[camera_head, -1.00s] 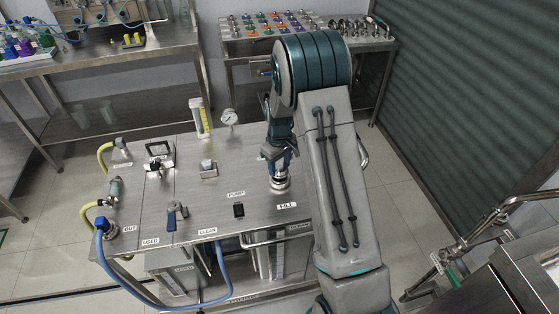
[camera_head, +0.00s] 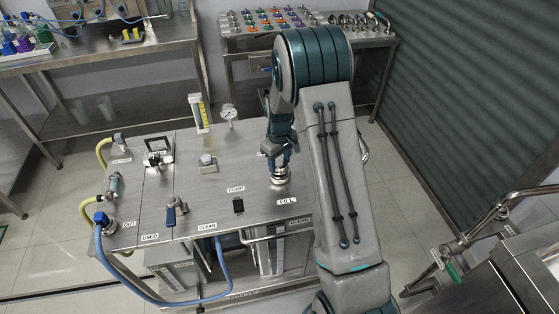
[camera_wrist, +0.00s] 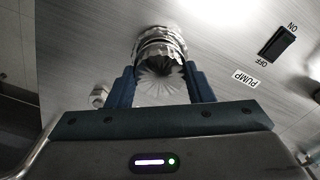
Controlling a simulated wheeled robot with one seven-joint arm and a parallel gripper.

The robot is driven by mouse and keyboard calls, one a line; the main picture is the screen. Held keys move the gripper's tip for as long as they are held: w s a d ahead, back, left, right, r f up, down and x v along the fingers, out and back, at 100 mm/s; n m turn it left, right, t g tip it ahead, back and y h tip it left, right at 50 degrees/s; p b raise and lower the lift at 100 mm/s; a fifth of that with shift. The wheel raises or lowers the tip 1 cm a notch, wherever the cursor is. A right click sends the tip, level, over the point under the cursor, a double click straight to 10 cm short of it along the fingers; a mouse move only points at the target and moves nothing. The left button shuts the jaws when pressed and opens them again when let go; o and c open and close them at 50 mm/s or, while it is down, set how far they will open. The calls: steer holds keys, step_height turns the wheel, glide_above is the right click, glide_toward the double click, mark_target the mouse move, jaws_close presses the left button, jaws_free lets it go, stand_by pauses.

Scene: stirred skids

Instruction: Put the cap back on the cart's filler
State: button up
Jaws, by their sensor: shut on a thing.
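My gripper (camera_head: 279,166) points down over the steel cart top (camera_head: 215,220), just behind the FILL label (camera_head: 286,201). It is shut on the cap. In the wrist view, the gripper's two blue fingers (camera_wrist: 161,88) hold the sides of a round metal cap (camera_wrist: 160,86) with a fluted face. The filler (camera_head: 279,181) is a metal neck right below the fingers, and its ringed rim (camera_wrist: 159,36) shows beyond the cap in the wrist view. The cap is at or against the filler; I cannot tell whether it is seated or turned tight.
The PUMP switch (camera_head: 238,206) is left of the filler. A gauge (camera_head: 228,112) and a yellow flow tube (camera_head: 198,112) stand at the cart's back edge. A blue hose (camera_head: 150,293) loops along the front. Benches with bottles and fittings stand behind.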

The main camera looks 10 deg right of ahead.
steer(key=shift+f+b, duration=0.7)
steer(key=shift+f, duration=0.15)
stand_by(0.5)
stand_by(0.4)
steer(key=o, duration=1.6)
steer(key=shift+c, duration=0.2)
steer(key=shift+r+p, duration=2.1)
steer(key=shift+r, duration=1.95)
